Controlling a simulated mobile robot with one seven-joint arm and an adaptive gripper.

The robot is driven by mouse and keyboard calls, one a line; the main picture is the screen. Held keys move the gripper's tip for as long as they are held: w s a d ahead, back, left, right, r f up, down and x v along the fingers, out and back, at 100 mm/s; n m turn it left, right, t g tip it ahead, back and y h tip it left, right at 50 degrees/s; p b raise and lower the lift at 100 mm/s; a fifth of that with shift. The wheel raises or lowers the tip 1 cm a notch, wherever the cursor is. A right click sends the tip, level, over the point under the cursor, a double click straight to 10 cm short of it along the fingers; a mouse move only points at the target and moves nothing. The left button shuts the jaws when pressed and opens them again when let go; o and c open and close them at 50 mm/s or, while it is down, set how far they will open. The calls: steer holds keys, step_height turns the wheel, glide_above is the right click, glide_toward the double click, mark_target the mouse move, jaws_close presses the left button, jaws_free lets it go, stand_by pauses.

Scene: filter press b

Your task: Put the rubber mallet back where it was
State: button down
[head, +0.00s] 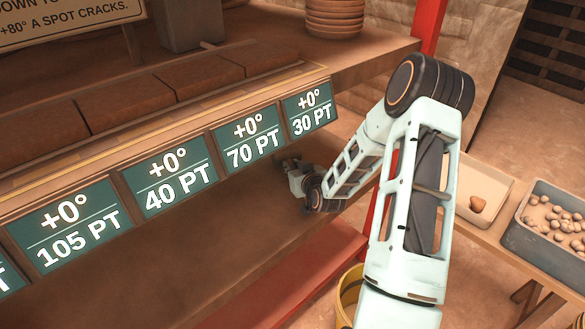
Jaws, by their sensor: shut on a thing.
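My gripper (284,164) is at the far end of my arm, low over the brown surface under the right end of the row of green signs. It is small and dark in the head view, and its tips are close below the sign ledge. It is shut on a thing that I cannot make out. The rubber mallet cannot be made out anywhere in this view.
Green point signs (256,138) line a ledge with brown slabs (126,100) behind it. A red post (429,22) stands beyond. Stacked plates (335,16) sit at the back. A grey bin of round lumps (513,235) and a pale tray (497,188) stand right.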

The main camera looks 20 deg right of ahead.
steer(key=shift+r, duration=0.1)
steer(key=c, duration=2.3)
jaws_free()
steer(key=o, duration=0.5)
steer(key=shift+c, duration=0.2)
steer(key=shift+r, duration=0.1)
steer(key=p+v, duration=0.2)
steer(key=v, duration=1)
